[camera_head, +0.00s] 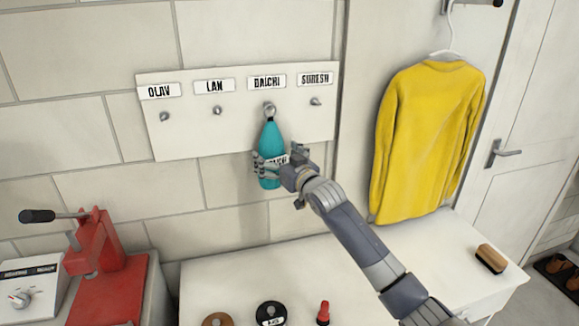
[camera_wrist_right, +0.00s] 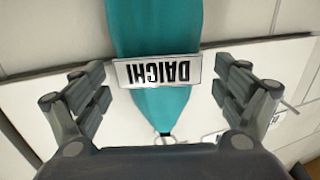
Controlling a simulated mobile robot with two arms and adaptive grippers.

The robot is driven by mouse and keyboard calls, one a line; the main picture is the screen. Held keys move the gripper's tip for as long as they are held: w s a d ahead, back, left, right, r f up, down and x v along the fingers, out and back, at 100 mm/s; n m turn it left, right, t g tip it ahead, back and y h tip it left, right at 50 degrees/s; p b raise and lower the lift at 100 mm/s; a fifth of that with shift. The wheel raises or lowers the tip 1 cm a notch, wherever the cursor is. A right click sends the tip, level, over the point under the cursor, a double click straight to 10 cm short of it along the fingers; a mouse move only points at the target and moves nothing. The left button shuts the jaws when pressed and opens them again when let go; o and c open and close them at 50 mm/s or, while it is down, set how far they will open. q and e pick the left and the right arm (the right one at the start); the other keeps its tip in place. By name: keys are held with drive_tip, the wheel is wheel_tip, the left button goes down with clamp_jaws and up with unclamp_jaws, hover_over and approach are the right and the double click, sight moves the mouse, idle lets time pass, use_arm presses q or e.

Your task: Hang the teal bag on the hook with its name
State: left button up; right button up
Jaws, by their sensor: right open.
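The teal bag (camera_head: 269,142) hangs by its top ring at the hook under the DAICHI label (camera_head: 267,82) on the white hook board (camera_head: 190,130). Its name tag reads DAICHI; the tag shows upside down on the teal bag (camera_wrist_right: 160,105) in the right wrist view. My right gripper (camera_head: 277,165) is around the lower part of the bag, one finger on each side. In the right wrist view the fingers (camera_wrist_right: 165,95) are spread apart, with gaps between them and the bag. My left gripper is not in view.
Hooks labelled OLAV (camera_head: 164,116), LAN (camera_head: 217,110) and SURESH (camera_head: 316,101) are empty. A yellow sweater (camera_head: 428,140) hangs at the right. Below, a white table (camera_head: 225,285) holds a brush (camera_head: 492,258) and small items; a red press (camera_head: 100,270) stands at the left.

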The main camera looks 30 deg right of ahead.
drive_tip(key=s, duration=0.9)
drive_tip(key=shift+s, duration=0.35)
drive_tip(key=s+a+f+g, duration=0.2)
drive_tip(key=s+a+f, duration=0.1)
drive_tip(key=f, duration=0.4)
drive_tip(key=s+a+f+g, duration=0.2)
drive_tip(key=s+a+f, duration=0.15)
drive_tip(key=f, duration=0.35)
drive_tip(key=s+a+f+n+g, duration=0.1)
drive_tip(key=s+a+f+g, duration=0.3)
drive_tip(key=s, duration=0.7)
drive_tip(key=s+a+f+g, duration=0.2)
drive_tip(key=s+f+g, duration=0.1)
drive_tip(key=s+f, duration=0.55)
drive_tip(key=s+a+f+n+g, duration=0.1)
drive_tip(key=s+a+f+g, duration=0.3)
drive_tip(key=s, duration=0.8)
wheel_tip(320, 180, down, 28)
drive_tip(key=s+b, duration=0.2)
drive_tip(key=s+d+f+g+b, duration=0.2)
drive_tip(key=s+d+f, duration=0.1)
drive_tip(key=s+f, duration=1.3)
drive_tip(key=shift+s+d+f, duration=0.2)
drive_tip(key=shift+f, duration=0.55)
